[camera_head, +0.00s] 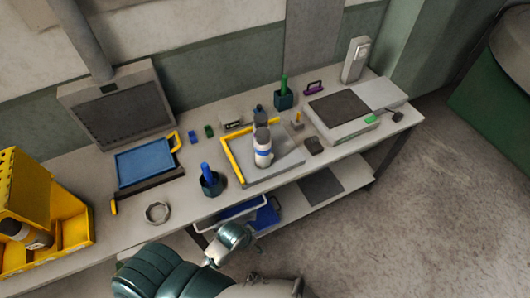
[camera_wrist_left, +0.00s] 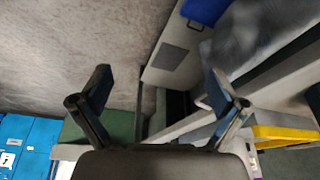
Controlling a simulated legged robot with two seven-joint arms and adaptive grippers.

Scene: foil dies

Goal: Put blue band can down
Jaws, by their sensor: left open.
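The white can with the blue band (camera_head: 263,157) stands upright on a grey tray (camera_head: 284,165) with a yellow edge, on the bench in the head view. It has a dark grey top. My left gripper (camera_wrist_left: 160,90) is open in the left wrist view, its two fingers spread with nothing between them. In the head view my left arm comes in low, in front of the bench and apart from the can; its fingers cannot be made out there. The can cannot be made out in the left wrist view. My right gripper is not in view.
Blue and green tools stand in dark cups (camera_head: 211,184) (camera_head: 284,99) near the tray. A metal ring (camera_head: 157,212), a blue panel (camera_head: 148,162) and a yellow rack (camera_head: 72,222) lie left. A flat device (camera_head: 345,128) stands right. A lower shelf (camera_head: 340,175) runs beneath.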

